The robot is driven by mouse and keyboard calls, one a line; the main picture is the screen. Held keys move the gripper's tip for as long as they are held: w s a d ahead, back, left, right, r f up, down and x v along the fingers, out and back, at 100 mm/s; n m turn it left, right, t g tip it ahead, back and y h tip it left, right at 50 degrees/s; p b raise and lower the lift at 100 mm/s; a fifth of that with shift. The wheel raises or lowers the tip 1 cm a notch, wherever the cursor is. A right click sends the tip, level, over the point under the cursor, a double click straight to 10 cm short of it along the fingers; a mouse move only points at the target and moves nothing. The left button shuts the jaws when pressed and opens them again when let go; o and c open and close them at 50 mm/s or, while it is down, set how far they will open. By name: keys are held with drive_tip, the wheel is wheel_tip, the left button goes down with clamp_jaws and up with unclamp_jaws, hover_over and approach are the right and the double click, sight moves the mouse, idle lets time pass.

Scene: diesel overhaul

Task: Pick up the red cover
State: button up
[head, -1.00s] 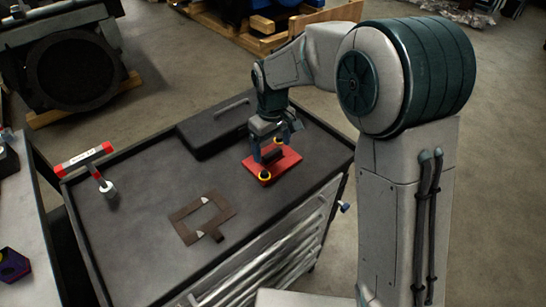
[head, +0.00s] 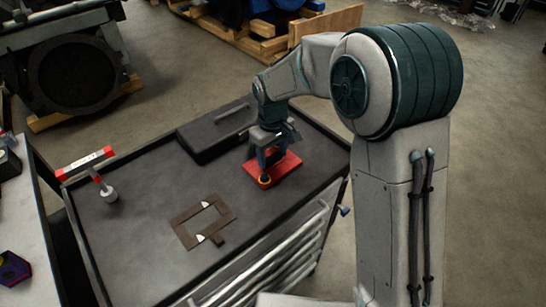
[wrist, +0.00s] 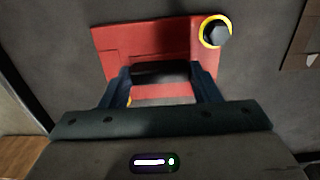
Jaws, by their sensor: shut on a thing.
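The red cover (head: 287,166) lies flat on the dark top of the tool cart, near its right side. A dark bolt head with a yellow ring (head: 265,181) sits at its near corner and also shows in the wrist view (wrist: 215,33). My gripper (head: 270,160) points down over the cover. In the wrist view, the fingers (wrist: 164,82) stand on either side of a dark raised part (wrist: 162,72) in the middle of the red cover (wrist: 140,38), and are shut on it. I see no clear gap under the cover.
A black case (head: 215,132) lies behind the cover on the tool cart (head: 140,235). A brown frame-shaped gasket (head: 180,231) lies front left of it. A red-and-white T-handled tool (head: 85,164) stands at the left. Bare cart top lies between them.

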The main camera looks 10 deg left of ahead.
sight(276, 157)
drive_tip(key=r, duration=0.2)
drive_tip(key=d+r+b, duration=0.1)
drive_tip(key=r, duration=0.1)
drive_tip(key=shift+s+r, duration=0.15)
drive_tip(key=s+d+r+b, duration=0.3)
drive_tip(key=s+d+r, duration=0.2)
drive_tip(key=d, duration=0.4)
drive_tip(key=shift+s+d+r, duration=0.15)
drive_tip(key=shift+r, duration=0.6)
drive_tip(key=shift+d, duration=0.15)
